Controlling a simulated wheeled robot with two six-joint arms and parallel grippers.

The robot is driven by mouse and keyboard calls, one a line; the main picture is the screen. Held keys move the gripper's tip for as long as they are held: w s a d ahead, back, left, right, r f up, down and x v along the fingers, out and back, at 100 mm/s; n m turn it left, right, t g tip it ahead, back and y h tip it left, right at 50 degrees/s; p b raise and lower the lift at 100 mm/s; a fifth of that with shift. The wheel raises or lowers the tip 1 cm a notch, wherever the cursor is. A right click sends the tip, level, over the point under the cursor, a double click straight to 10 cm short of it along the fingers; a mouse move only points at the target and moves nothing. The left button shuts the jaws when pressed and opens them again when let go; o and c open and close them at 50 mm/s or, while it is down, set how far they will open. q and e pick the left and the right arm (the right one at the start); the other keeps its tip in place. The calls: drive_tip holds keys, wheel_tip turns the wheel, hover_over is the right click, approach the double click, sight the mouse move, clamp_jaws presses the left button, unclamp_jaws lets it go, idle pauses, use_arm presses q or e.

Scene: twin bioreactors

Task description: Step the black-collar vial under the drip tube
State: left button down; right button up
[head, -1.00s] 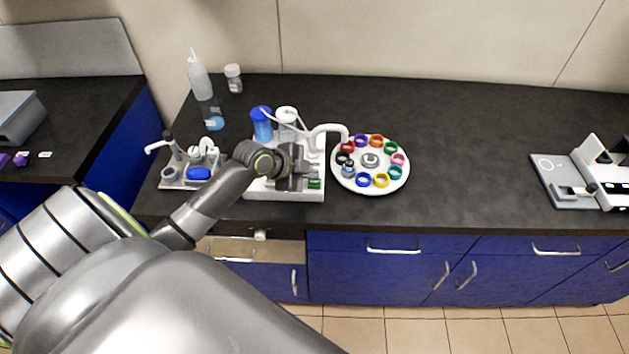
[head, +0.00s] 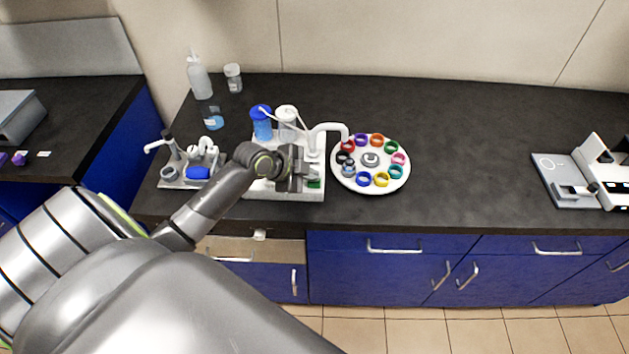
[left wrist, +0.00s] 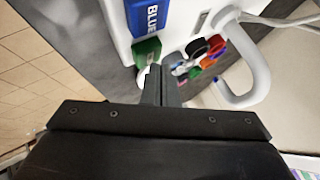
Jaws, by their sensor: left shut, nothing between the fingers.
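The round white carousel (head: 370,187) carries a ring of vials with coloured collars. The black-collar vial (head: 344,158) sits at its left edge, beside the red-collar vial (head: 347,146). The white drip tube (head: 328,127) arches from the bioreactor base (head: 285,194), its end near the red collar. In the left wrist view the black collar (left wrist: 197,48) shows beyond my fingers. My left gripper (head: 305,178) is shut and empty over the base's front right, close to a green button (head: 314,183). That green button (left wrist: 147,50) shows near the fingertips, beside a blue block marked BLUE (left wrist: 148,17). My right gripper is out of view.
A blue-capped bottle (head: 261,125) and a white-capped one (head: 286,116) stand behind my gripper. A second small unit (head: 178,183) is at left. A wash bottle (head: 198,78) stands at the back. The counter right of the carousel is clear up to a scale (head: 565,188).

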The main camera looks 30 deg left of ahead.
sight(310, 183)
use_arm(q)
drive_tip(key=shift+f+b, duration=0.4)
drive_tip(key=shift+f, duration=0.05)
idle(0.5)
idle(0.3)
drive_tip(key=shift+r+p, duration=0.75)
drive_tip(key=shift+r, duration=0.25)
wheel_tip(310, 183, up, 5)
drive_tip(key=p, duration=0.4)
drive_tip(key=shift+s+f, duration=0.1)
drive_tip(key=shift+f, duration=0.1)
idle(0.3)
